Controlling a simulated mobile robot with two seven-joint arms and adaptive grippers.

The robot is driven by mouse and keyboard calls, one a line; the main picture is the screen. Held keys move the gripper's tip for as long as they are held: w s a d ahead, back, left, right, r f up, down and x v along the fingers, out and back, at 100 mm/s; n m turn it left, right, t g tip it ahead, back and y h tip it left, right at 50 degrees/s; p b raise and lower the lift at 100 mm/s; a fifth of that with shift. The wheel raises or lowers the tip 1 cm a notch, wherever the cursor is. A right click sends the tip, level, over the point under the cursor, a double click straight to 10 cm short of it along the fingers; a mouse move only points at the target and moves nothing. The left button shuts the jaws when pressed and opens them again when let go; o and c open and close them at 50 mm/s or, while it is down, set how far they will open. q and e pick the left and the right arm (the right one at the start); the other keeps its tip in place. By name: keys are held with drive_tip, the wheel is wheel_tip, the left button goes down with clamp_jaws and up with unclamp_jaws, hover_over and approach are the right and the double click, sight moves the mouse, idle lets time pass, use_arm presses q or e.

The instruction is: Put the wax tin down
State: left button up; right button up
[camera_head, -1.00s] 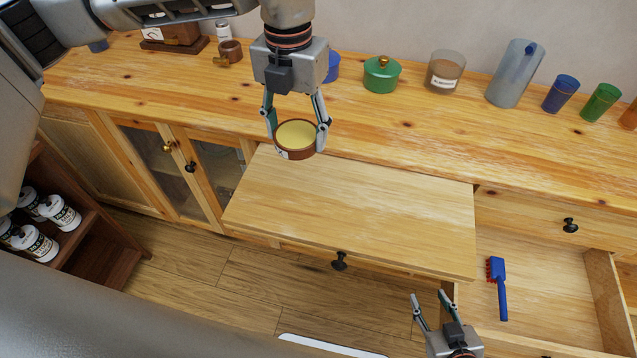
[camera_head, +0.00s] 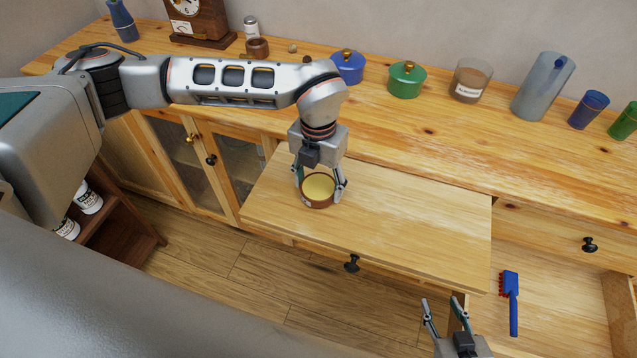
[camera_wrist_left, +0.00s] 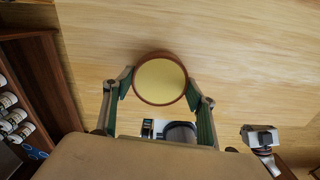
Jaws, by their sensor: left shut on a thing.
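The wax tin (camera_head: 318,187) is a round brown tin with a pale yellow top. My left gripper (camera_head: 320,186) is shut on its sides and holds it upright over the left part of the pull-out board (camera_head: 400,215). In the left wrist view the tin (camera_wrist_left: 160,80) sits between the two fingers, with the board's wood behind it. I cannot tell whether its base touches the board. My right gripper (camera_head: 445,308) is open and empty at the bottom, near the open drawer.
The open drawer (camera_head: 540,335) at right holds a blue brush (camera_head: 511,300). Along the counter's back stand a blue pot (camera_head: 347,68), a green pot (camera_head: 407,80), a candle glass (camera_head: 470,82) and a pitcher (camera_head: 543,88). The board's middle and right are clear.

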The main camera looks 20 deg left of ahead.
sight(319, 187)
use_arm(q)
drive_tip(key=shift+f, duration=0.2)
drive_tip(key=shift+f, duration=0.15)
drive_tip(key=o, duration=1.2)
drive_tip(key=shift+r, duration=0.35)
wheel_tip(319, 187, up, 12)
drive_tip(key=shift+b, duration=0.45)
drive_tip(key=shift+f, duration=0.15)
